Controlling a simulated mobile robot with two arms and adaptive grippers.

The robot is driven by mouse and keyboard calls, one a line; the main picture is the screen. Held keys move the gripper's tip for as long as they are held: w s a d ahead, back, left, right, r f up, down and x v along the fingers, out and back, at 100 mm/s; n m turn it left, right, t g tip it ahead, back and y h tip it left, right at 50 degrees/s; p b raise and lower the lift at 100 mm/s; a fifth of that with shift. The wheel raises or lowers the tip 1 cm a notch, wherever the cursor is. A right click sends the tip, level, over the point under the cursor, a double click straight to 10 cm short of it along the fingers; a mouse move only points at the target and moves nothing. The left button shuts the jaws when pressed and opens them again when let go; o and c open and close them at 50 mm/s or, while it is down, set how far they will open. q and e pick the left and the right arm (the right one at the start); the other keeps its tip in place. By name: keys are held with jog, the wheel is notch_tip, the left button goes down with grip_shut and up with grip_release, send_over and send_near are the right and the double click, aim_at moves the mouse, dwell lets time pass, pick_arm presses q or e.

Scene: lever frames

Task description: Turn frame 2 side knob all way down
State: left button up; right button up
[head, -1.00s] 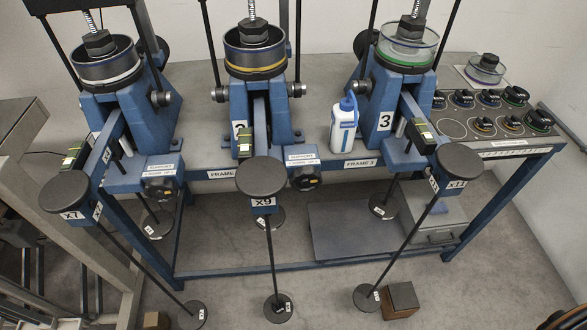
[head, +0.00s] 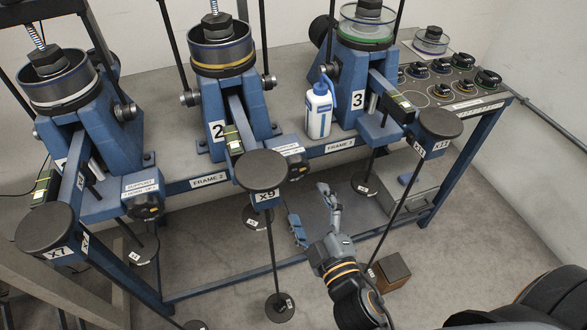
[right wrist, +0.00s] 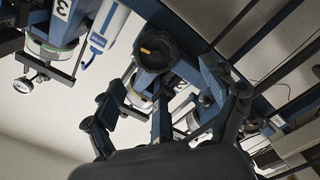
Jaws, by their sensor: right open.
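Frame 2 (head: 232,120) is the blue middle stand in the head view, with a "2" plate and a weighted lever marked X9. Its black side knob (head: 298,171) sits on the support box to the right of the lever, partly hidden behind the X9 disc. My right gripper (head: 311,211) is open and empty, below and a little to the right of that knob. In the right wrist view a black knob with a yellow mark (right wrist: 168,48) appears beyond the open fingers (right wrist: 175,100), apart from them. My left gripper is not in view.
A white-blue bottle (head: 319,110) stands on the bench between frames 2 and 3. The X9 disc (head: 262,170) and its hanging rod are left of my gripper. The X11 lever disc (head: 440,122) and rod are to its right. A brown block (head: 391,271) lies on the floor.

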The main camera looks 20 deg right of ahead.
aim_at(295, 172)
jog(key=w, duration=0.3)
jog(key=w+p, duration=0.1)
jog(key=w, duration=0.2)
jog(key=w+r+p, duration=0.1)
jog(key=w, duration=0.2)
jog(key=shift+w, duration=0.2)
jog(key=shift+w+f, duration=0.15)
jog(key=shift+f, duration=0.05)
jog(key=shift+c, duration=0.8)
jog(key=c, duration=1.4)
jog(key=shift+r, duration=0.15)
